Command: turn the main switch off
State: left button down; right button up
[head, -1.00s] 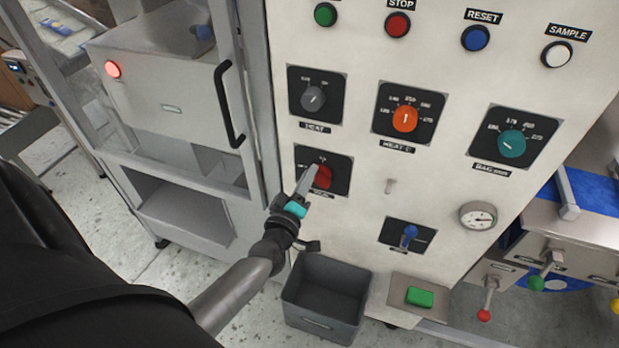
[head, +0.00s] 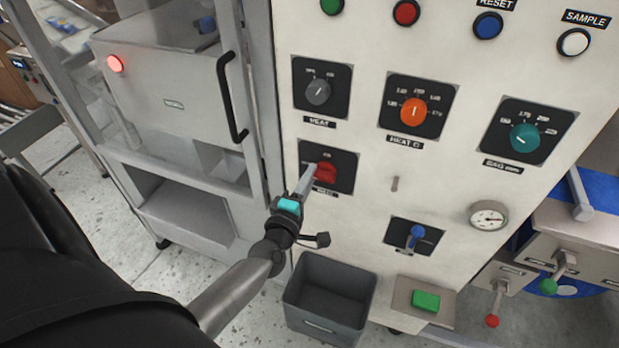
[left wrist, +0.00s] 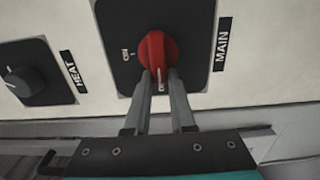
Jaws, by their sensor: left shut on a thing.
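The main switch is a red knob (head: 326,172) on a dark square plate (head: 346,160) at the left of the pale control panel. It also shows in the left wrist view (left wrist: 156,50), with the MAIN label beside its plate. Its grip lies away from the ON mark, with its end toward my fingers. My left gripper (head: 311,182) is shut on the knob, with one finger (left wrist: 138,102) and the other (left wrist: 181,102) on either side of its end. The fingers partly hide a small mark on the plate there. My right gripper is not in view.
The grey HEAT knob (head: 317,91) is just above, the orange knob (head: 413,111) up and right. A blue lever (head: 416,236) sits lower right. A grey bin (head: 335,327) stands below. A cabinet with a black handle (head: 228,95) is close at left.

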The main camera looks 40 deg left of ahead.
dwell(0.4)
pick_arm(q)
jog(key=c, duration=0.8)
grip_release()
jog(key=shift+o, duration=0.2)
jog(key=shift+s, duration=0.1)
jog(key=v, duration=1.5)
jog(key=shift+f, duration=0.1)
